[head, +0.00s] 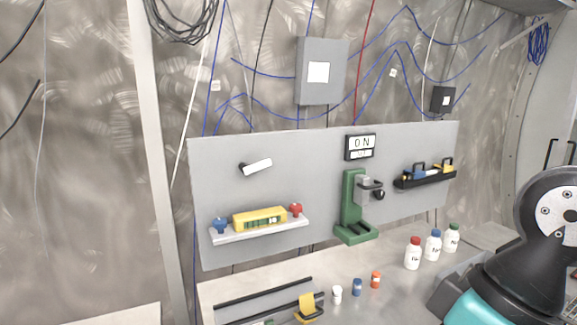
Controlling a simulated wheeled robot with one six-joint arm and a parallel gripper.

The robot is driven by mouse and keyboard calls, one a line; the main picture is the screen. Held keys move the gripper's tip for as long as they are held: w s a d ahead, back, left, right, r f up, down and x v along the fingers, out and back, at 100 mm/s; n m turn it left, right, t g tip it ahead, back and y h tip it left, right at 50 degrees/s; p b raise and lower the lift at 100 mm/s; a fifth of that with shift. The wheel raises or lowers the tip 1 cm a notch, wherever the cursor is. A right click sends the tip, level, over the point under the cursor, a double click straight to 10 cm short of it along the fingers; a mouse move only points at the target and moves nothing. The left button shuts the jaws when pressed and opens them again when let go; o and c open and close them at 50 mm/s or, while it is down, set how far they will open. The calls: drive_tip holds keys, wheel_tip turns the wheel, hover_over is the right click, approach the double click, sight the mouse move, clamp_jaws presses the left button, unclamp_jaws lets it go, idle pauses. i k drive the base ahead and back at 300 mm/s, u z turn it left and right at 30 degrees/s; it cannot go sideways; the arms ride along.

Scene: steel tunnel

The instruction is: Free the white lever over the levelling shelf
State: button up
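The white lever (259,166) is on the grey upright panel, up and left of its middle. It slants up to the right from a dark mount at its left end. The white levelling shelf (262,234) is below it on the same panel. A yellow spirit level (259,218) lies on the shelf, between a blue knob (220,225) at the left and a red knob (295,209) at the right. Nothing touches the lever. My arm shows at the right edge, well away from the lever; my gripper is out of view.
A green stand (352,205) is right of the shelf, below an ON sign (360,147). A black rack (425,179) hangs further right. Bottles (413,253) and small jars (357,287) stand on the bench. The panel around the lever is clear.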

sight(246, 169)
drive_tip(key=z, duration=0.85)
drive_tip(key=k, duration=0.7)
drive_tip(key=u, duration=0.9)
drive_tip(key=i, duration=1)
